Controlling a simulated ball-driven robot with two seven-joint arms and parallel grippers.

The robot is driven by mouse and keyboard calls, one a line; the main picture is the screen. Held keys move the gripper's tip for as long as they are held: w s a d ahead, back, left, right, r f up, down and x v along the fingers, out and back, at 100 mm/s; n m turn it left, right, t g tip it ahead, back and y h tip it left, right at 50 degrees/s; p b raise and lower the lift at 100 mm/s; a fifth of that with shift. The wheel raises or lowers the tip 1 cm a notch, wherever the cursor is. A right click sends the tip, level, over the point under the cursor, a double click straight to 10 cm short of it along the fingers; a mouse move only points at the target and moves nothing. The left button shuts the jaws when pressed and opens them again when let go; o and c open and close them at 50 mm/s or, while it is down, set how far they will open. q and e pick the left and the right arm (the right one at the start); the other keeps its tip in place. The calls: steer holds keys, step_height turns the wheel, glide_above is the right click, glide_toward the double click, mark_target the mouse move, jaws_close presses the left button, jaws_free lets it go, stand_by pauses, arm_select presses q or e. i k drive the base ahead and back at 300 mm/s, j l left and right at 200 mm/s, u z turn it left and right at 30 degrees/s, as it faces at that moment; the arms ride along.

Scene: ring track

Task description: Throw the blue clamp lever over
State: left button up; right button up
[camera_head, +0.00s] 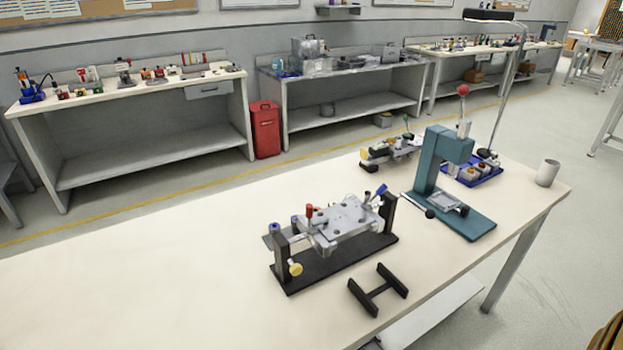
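A clamping fixture (335,262) with a black base and two black uprights stands on the near table and holds a grey metal block (345,222). A blue lever (380,191) sticks up at a slant by the fixture's right upright. A smaller blue knob (274,228) sits on the left upright. A red knob (309,210) stands on the block's left part, and a yellow knob (295,269) is low on the left upright's front. I cannot tell from the labels which blue part is the clamp lever. Neither of my grippers is in view.
On the near table (130,270), a black H-shaped stand (377,289) lies before the fixture. The table's left half is clear.

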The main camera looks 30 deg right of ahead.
mark_target(383, 188)
steer(key=l+u, duration=0.25)
steer(key=l, duration=0.15)
steer(key=k+l+u, duration=0.2)
steer(key=l, duration=0.2)
steer(key=l+u, duration=0.25)
steer(key=l, duration=0.2)
steer(key=k+l+u, duration=0.1)
steer(key=l+u, duration=0.15)
steer(key=k+l+u, duration=0.25)
steer(key=l, duration=0.2)
steer(key=l+u, duration=0.2)
steer(key=l, duration=0.15)
steer(key=k, duration=0.05)
